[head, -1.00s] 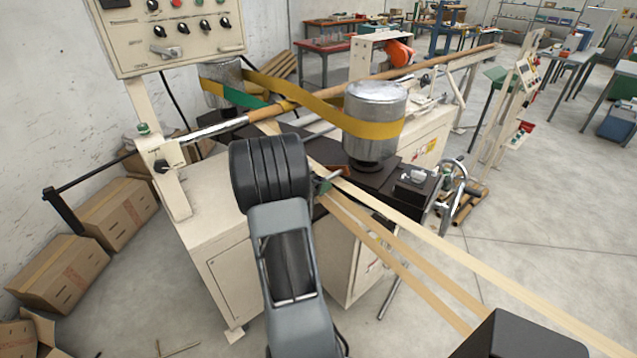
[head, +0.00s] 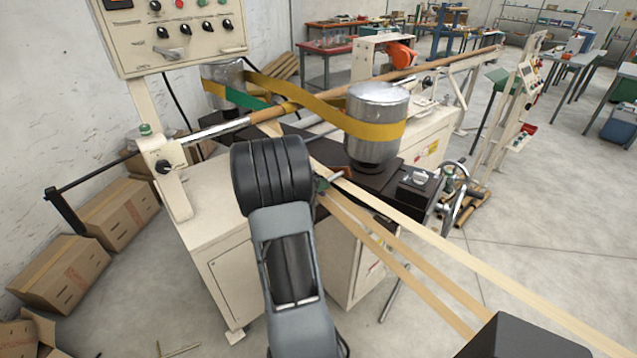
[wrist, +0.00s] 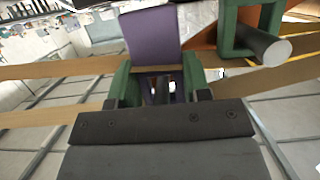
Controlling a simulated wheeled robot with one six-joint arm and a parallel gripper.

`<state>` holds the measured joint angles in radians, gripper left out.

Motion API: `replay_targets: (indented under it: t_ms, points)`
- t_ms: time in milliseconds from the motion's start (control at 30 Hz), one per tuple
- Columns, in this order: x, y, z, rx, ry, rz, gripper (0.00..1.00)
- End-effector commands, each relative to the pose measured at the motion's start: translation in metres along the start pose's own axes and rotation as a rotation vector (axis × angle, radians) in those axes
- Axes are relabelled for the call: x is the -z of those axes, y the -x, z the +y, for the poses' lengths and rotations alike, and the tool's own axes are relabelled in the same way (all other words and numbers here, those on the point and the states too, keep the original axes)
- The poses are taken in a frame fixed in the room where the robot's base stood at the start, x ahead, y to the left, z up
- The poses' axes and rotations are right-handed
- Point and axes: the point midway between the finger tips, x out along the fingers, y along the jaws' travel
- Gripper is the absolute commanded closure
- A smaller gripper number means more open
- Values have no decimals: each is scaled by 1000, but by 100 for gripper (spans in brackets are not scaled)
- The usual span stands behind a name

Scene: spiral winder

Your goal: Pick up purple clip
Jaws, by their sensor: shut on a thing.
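The purple clip (wrist: 152,38) shows in the wrist view at top centre, a flat purple piece with a lower part reaching down between the fingers. My gripper (wrist: 155,72) has green fingers on both sides of the clip and is shut on it. In the head view my arm's dark wrist covers most of the gripper, and the clip cannot be made out there.
Tan paper strips (head: 460,255) run from the winder to the lower right and pass close by my gripper. A metal drum (head: 376,135) with a yellow belt stands behind. A green bracket with a grey rod (wrist: 265,45) is close right of the clip.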

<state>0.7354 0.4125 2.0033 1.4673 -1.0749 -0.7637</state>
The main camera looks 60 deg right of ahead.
Motion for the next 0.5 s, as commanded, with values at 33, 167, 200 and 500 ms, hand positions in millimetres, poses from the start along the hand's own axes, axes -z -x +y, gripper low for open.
replay_targets:
  t_ms: [33, 167, 200, 500]
  points:
    - [-1, 3, -1, 2, 0, 1, 79]
    - [-6, 20, -1, 4, 0, 0, 79]
    - [-8, 26, -1, 5, 1, 1, 79]
    - [-27, 86, -1, 6, 0, 0, 79]
